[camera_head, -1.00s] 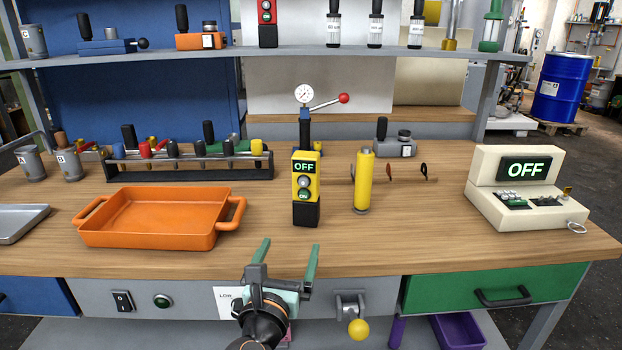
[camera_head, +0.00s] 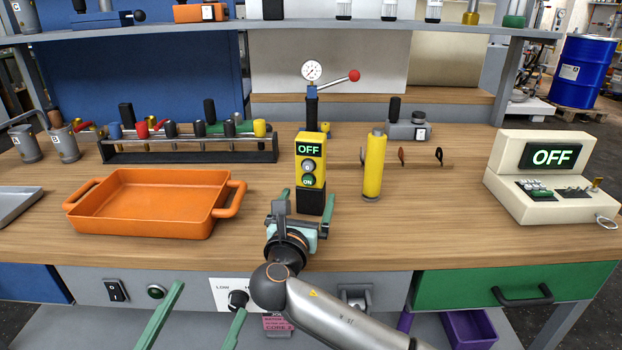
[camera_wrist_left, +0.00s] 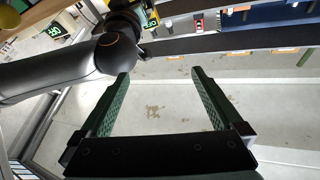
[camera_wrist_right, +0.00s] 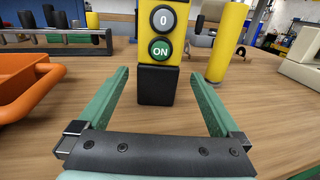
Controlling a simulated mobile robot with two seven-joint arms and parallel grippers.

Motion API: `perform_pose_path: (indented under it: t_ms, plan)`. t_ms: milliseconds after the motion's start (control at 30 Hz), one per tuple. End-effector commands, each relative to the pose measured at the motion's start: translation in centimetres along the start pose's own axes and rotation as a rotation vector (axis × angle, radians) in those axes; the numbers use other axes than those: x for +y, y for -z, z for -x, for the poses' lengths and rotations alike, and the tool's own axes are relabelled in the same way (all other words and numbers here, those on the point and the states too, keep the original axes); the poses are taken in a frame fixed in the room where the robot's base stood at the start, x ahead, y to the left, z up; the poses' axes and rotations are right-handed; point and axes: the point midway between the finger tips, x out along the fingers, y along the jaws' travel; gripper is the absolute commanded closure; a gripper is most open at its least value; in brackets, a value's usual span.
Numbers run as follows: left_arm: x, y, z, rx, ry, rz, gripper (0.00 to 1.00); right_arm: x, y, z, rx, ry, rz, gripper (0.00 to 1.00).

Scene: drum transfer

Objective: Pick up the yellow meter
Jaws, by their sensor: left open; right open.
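The yellow meter (camera_head: 310,160) stands upright on the bench, with a black lower part, a display reading OFF and an ON button. Its buttons and black base also show in the right wrist view (camera_wrist_right: 157,84). My right gripper (camera_head: 308,200) is open and low at the front of the meter, its fingertips either side of the black base; no grip shows. My left gripper (camera_head: 211,300) is open and empty, low in front of the bench drawers. The left wrist view shows its fingers (camera_wrist_left: 160,75) over the floor, with the right arm close by.
An orange tray (camera_head: 150,235) lies left of the meter. A yellow cylinder (camera_head: 374,170) stands close to its right. A gauge with a red-knobbed lever (camera_head: 312,90) and a tool rack (camera_head: 190,156) are behind. A cream console (camera_head: 530,200) is at right.

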Motion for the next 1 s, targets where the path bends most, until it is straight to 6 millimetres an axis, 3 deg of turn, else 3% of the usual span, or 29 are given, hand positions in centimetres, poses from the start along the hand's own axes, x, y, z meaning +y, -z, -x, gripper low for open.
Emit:
perform_pose_path:
  t_ms: [167, 500, 700, 967, 1000]
  plan:
    - [-0.1, 1.3, -0.1, 0.057, -0.003, -0.017, 0.00, 0.1, 0.2, -0.7, 0.000, 0.000, 0.000, 0.00]
    - [0.1, 8.0, 0.8, 0.339, -0.020, -0.096, 0.00, 0.2, 0.7, -3.6, -0.001, 0.001, 0.000, 0.00]
    - [0.4, 9.4, 1.3, 0.404, -0.027, -0.110, 0.00, 0.2, 0.6, -5.2, 0.000, 0.001, -0.001, 0.00]
    - [0.4, 9.6, 1.3, 0.411, -0.028, -0.111, 0.00, 0.3, 0.5, -5.3, 0.001, -0.001, -0.001, 0.00]
    - [0.4, 9.6, 1.3, 0.410, -0.028, -0.111, 0.00, 0.2, 0.5, -5.3, 0.001, 0.000, -0.001, 0.05]
